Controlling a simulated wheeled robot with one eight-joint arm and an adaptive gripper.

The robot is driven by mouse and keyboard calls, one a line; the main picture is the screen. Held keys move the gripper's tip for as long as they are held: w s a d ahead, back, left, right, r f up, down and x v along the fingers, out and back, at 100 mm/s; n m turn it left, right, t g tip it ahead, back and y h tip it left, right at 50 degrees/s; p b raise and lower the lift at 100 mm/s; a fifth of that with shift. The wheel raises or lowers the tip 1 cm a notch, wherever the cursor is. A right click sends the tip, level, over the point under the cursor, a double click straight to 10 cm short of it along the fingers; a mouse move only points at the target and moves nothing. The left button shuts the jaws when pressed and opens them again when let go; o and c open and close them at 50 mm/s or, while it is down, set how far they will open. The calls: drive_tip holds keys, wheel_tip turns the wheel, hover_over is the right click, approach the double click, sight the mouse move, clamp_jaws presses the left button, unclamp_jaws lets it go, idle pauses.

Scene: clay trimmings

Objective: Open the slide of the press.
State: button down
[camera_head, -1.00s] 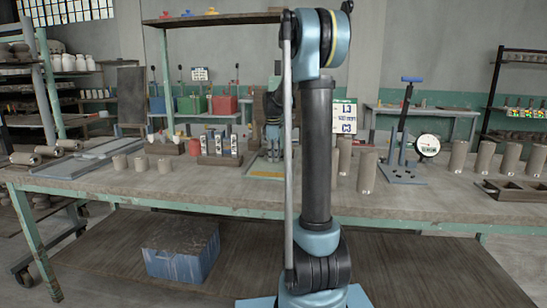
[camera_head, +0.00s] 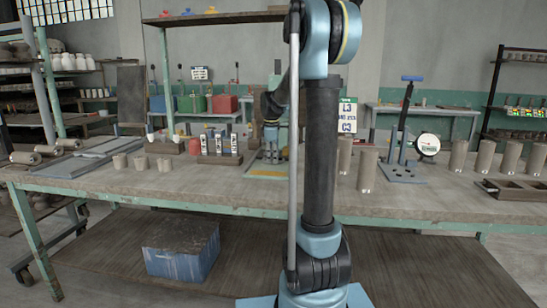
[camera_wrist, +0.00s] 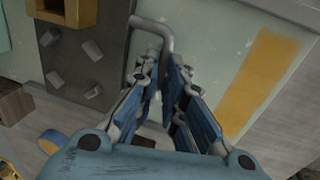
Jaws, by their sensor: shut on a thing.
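A grey bent handle (camera_wrist: 152,32) stands on a pale green panel with a yellow-orange stripe (camera_wrist: 262,80) in the wrist view; I take this for the press's slide. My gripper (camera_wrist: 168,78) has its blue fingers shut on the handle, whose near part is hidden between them. In the head view my gripper (camera_head: 271,142) is low over the bench, at the greenish plate with the yellow stripe (camera_head: 268,173). My arm hides part of this area. I cannot tell how far the slide is open.
A rack of white-labelled items (camera_head: 219,150) and small clay cups (camera_head: 141,162) are left on the bench (camera_head: 130,190). Clay cylinders (camera_head: 367,170) and a blue-handled gauge stand (camera_head: 405,150) are right.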

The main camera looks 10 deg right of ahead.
drive_tip(key=s+a, duration=0.1)
drive_tip(key=s, duration=0.2)
drive_tip(key=s+a, duration=0.1)
drive_tip(key=s, duration=0.3)
drive_tip(key=s+a, duration=0.1)
drive_tip(key=s, duration=0.2)
drive_tip(key=shift+s+a, duration=0.2)
drive_tip(key=shift+s, duration=0.15)
drive_tip(key=c, duration=1.7)
unclamp_jaws()
drive_tip(key=shift+r, duration=0.1)
drive_tip(key=r, duration=0.4)
drive_tip(key=s+r, duration=0.1)
drive_tip(key=r, duration=0.2)
drive_tip(key=s+r, duration=0.1)
drive_tip(key=r, duration=0.3)
drive_tip(key=shift+a+r, duration=0.25)
drive_tip(key=shift+r, duration=0.05)
